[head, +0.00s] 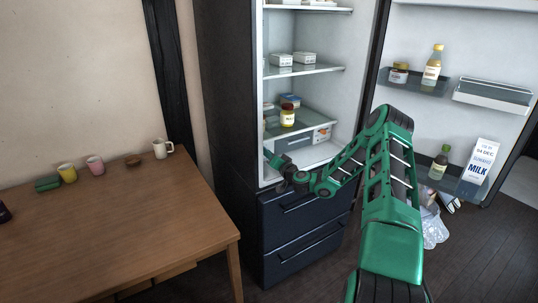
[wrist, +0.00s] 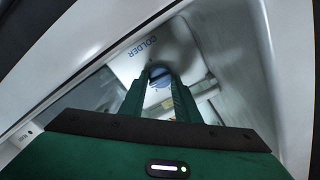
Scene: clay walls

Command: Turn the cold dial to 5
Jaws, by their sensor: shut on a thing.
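The cold dial (wrist: 160,83) shows in the wrist view between my fingertips, on a pale panel (wrist: 140,65) with blue lettering that reads "COLDER". My gripper (wrist: 160,76) is shut on the dial, with one finger at each side of it. The dial's numbers and pointer cannot be read. In the head view my gripper (head: 271,157) reaches into the lower left of the open fridge (head: 330,45), by its left inner wall. The dial is hidden there.
Above my gripper are fridge shelves with a jar (head: 287,115) and white tubs (head: 304,57). The open door at right holds bottles and a milk carton (head: 482,160). A wooden table (head: 120,215) with mugs stands at left. A bag (head: 434,228) lies on the floor.

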